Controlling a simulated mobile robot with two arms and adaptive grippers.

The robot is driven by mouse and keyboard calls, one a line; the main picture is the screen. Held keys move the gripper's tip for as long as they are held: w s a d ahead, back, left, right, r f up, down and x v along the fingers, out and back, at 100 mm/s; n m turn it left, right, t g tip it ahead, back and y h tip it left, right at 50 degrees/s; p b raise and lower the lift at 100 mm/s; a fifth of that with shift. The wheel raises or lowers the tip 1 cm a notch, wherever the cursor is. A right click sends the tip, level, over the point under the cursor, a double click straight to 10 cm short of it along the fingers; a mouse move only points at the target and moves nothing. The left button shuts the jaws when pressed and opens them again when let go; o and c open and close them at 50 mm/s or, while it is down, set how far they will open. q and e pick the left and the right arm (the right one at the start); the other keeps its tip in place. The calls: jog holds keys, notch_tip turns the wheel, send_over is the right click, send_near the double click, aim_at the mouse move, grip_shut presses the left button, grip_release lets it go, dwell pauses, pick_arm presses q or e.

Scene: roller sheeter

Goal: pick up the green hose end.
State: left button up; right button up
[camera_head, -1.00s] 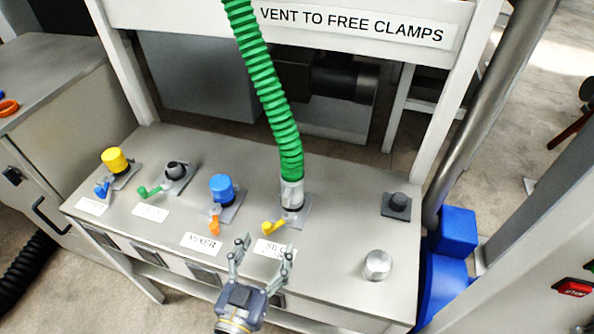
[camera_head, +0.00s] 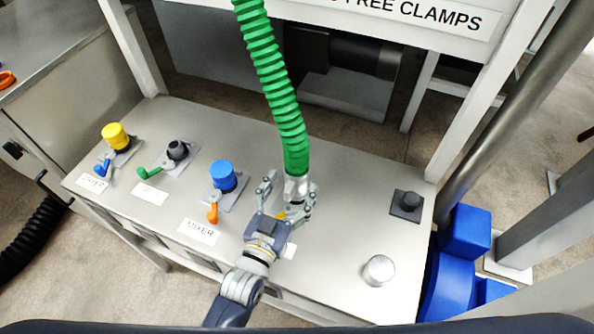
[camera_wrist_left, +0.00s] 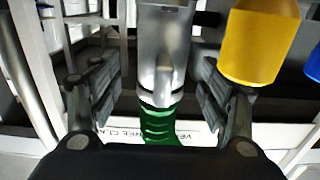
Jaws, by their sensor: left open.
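The green hose (camera_head: 272,85) hangs from the top of the head view down to its silver metal end (camera_head: 297,187), which stands at a station on the steel bench. My left gripper (camera_head: 290,190) is open, with one finger on each side of the metal end. In the left wrist view, the metal end (camera_wrist_left: 163,50) and green hose (camera_wrist_left: 158,124) show between the spread fingers (camera_wrist_left: 160,90), with gaps on both sides. The yellow valve handle (camera_wrist_left: 262,42) is close to the right finger there; in the head view it is mostly hidden by the gripper. My right gripper is not visible.
Left on the bench (camera_head: 335,235) are a blue cap (camera_head: 222,175) with an orange handle (camera_head: 213,213), a black fitting (camera_head: 177,149) and a yellow cap (camera_head: 115,135). A black fitting (camera_head: 407,203) and metal knob (camera_head: 379,270) are at right. A white frame (camera_head: 465,110) stands behind.

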aim_at(292, 184)
pick_arm(q)
jog(key=p+x, duration=0.1)
jog(key=x, duration=0.3)
jog(key=shift+w+r, duration=0.15)
jog(key=shift+r, duration=0.05)
jog(key=shift+w+d+f, duration=0.1)
jog(key=shift+w+d, duration=0.05)
jog(key=shift+w, duration=0.3)
jog(key=shift+s, duration=0.1)
jog(key=c, duration=1.6)
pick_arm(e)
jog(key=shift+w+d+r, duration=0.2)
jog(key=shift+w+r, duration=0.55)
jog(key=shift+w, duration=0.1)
